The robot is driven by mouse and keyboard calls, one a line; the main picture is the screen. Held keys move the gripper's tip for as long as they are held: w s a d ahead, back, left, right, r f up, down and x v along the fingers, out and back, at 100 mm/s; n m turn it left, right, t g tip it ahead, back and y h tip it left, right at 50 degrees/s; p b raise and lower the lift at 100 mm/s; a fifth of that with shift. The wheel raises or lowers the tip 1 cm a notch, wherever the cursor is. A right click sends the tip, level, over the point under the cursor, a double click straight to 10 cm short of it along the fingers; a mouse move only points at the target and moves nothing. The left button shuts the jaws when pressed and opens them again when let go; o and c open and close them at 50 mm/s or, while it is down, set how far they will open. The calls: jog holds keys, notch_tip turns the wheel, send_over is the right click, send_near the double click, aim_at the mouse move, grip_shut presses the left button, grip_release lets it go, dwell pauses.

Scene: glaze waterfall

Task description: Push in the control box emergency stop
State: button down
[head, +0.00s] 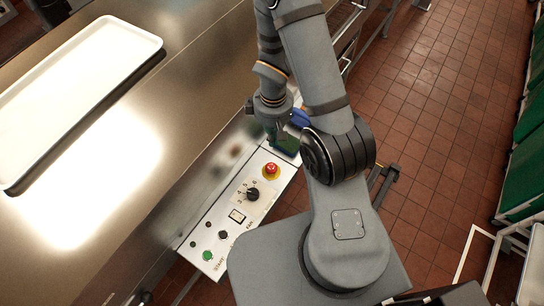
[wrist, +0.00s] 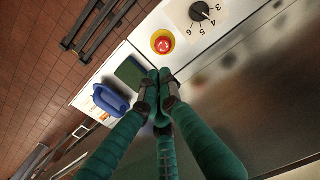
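The red emergency stop button (head: 271,169) sits on a yellow base at the upper end of the white control box panel (head: 286,173). In the wrist view the button (wrist: 163,43) shows whole and uncovered, just beyond my fingertips. My gripper (head: 274,139) hangs over the panel's far end, a little above the button in the head view. In the wrist view its green fingers (wrist: 159,76) are brought together at the tips, with nothing seen between them. The tips look apart from the button; the exact height gap is hard to tell.
A green pad (wrist: 131,72) and a blue handled item (wrist: 111,98) lie beside the fingers. A white tray (head: 75,95) rests on the metal surface.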

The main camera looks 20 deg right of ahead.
jog(key=b, duration=0.9)
send_near(273, 165)
notch_tip(273, 165, down, 5)
jog(key=shift+d+f, duration=0.1)
jog(key=shift+f, duration=0.8)
